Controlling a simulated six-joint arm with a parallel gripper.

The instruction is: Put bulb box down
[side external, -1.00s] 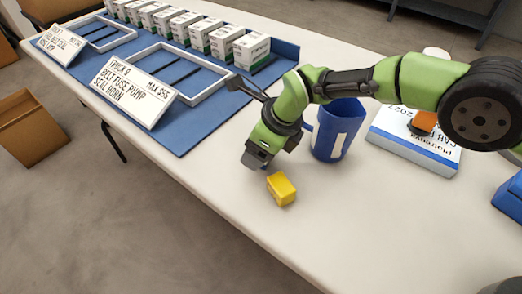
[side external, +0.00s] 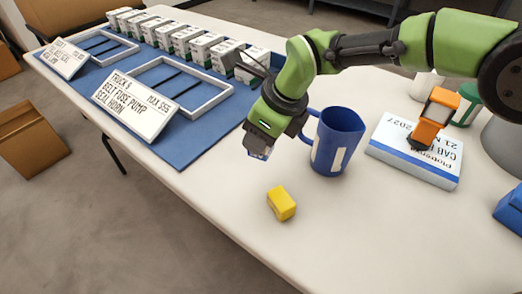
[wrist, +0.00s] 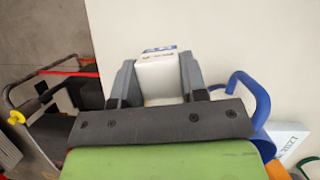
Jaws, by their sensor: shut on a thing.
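My gripper (side external: 258,150) is shut on a small white box with a blue band, which I take to be the bulb box. In the wrist view the box (wrist: 157,75) sits between the two grey fingers (wrist: 158,84), its printed end facing out.
A yellow box (side external: 281,203) lies on the table below my gripper. A blue mat (side external: 190,145) at the back left holds framed trays (side external: 165,88), sign cards and a row of boxes. A white-blue labelled box (side external: 415,152) with an orange-and-black item stands right. Table around the yellow box is clear.

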